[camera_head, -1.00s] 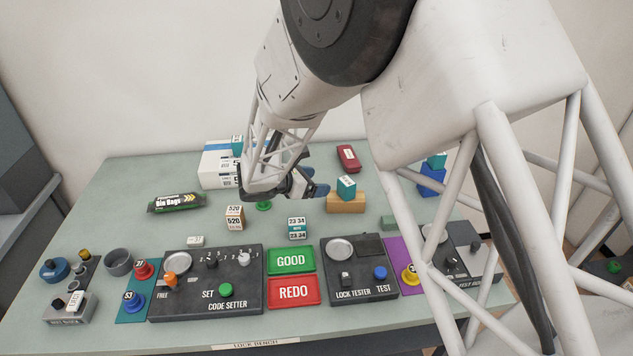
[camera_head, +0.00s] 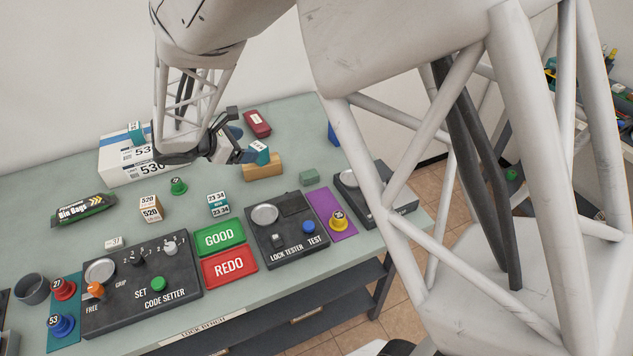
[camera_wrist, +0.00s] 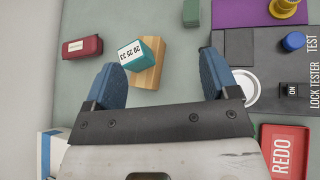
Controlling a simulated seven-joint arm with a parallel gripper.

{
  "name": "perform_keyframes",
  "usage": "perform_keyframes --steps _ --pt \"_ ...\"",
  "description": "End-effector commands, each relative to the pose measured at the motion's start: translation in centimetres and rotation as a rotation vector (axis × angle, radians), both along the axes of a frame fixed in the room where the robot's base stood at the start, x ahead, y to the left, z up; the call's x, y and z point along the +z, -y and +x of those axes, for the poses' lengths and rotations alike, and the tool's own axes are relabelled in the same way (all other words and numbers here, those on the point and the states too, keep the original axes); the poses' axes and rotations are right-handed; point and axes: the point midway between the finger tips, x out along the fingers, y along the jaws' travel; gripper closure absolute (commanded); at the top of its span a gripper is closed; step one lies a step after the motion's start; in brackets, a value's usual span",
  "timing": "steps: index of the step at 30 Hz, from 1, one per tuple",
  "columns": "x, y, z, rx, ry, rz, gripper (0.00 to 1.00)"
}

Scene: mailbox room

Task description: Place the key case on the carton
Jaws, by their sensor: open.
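The key case seems to be the dark red case (camera_head: 257,124) lying at the back of the bench; it also shows at the left in the wrist view (camera_wrist: 82,47). The carton (camera_head: 118,172), a white box with blue trim, stands at the back left, with a teal cube on top. Its edge shows at the lower left of the wrist view (camera_wrist: 47,150). My gripper (camera_head: 238,146) is open and empty above the bench, between carton and wooden block and nearer than the red case. Its blue fingers are spread in the wrist view (camera_wrist: 160,75).
A teal cube (camera_head: 259,152) sits on a wooden block (camera_head: 263,168) beside my fingers. Control panels (camera_head: 290,235) line the front. The bench (camera_head: 290,130) is bare around the red case.

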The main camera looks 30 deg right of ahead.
Motion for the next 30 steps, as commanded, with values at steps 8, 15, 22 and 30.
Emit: perform_keyframes --steps 8,15,22,30 --pt "6.0 4.4 -8.3 -0.323 0.19 0.282 0.19" --pt "9.3 6.4 -15.8 -0.611 0.358 0.52 0.19" --pt "11.6 6.9 -22.8 -0.89 0.521 0.742 0.19" --pt "13.2 6.3 -29.8 -1.204 0.692 0.99 0.19"
